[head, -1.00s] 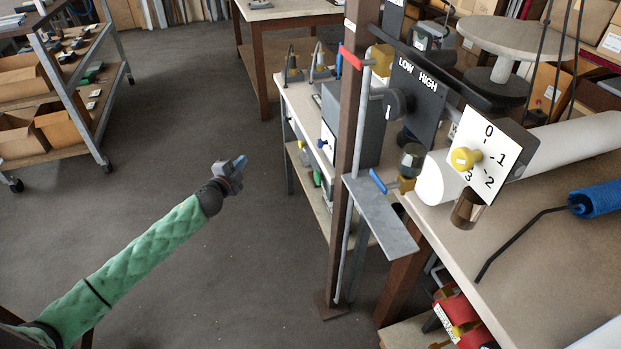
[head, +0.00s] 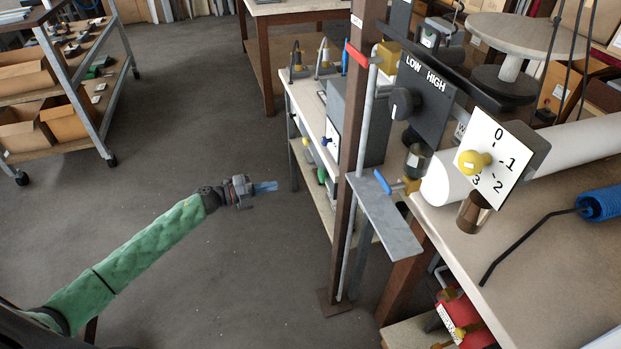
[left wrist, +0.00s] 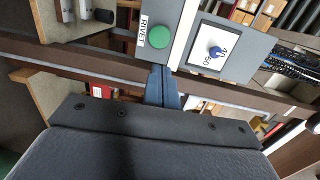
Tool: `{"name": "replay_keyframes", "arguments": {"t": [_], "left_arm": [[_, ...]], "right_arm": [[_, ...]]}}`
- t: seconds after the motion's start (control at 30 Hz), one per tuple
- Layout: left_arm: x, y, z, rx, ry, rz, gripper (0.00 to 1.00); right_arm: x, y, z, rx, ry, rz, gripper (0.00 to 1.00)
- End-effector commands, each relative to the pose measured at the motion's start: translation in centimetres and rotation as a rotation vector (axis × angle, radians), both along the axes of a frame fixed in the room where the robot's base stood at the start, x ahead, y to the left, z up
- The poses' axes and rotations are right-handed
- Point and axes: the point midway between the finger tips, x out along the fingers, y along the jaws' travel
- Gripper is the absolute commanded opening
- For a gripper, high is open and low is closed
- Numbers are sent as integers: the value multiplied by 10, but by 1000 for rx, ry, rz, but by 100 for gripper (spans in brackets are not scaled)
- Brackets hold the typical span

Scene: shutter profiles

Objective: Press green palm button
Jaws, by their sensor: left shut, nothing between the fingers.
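The green palm button (left wrist: 158,37) is a round green disc on a grey panel in the left wrist view, beside a white label reading RIVET. In the head view I cannot make it out. My left gripper (head: 266,187) is shut and empty, over open floor left of the brown post in the head view. In the left wrist view the blue fingertips of my left gripper (left wrist: 162,85) point toward the panel, below the green button in the picture and apart from it. My right gripper is not in view.
A brown post (head: 349,170) with a grey shelf plate (head: 385,215) stands right of my left gripper. A dial panel with a yellow knob (head: 472,162) and a LOW/HIGH panel (head: 425,100) are further right. A blue knob (left wrist: 215,52) sits near the green button.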

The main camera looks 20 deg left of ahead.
Motion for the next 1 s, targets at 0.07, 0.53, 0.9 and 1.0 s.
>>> {"name": "replay_keyframes", "arguments": {"t": [0.07,0.53,0.9,1.0], "left_arm": [[0,0,0,1,-1,0,0],[14,-17,2,-2,-3,2,0],[53,-68,-1,-2,-2,3,0],[63,-82,-3,-2,-2,2,0]], "right_arm": [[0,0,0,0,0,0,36],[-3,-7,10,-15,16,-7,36],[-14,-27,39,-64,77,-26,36],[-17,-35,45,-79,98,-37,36]]}}
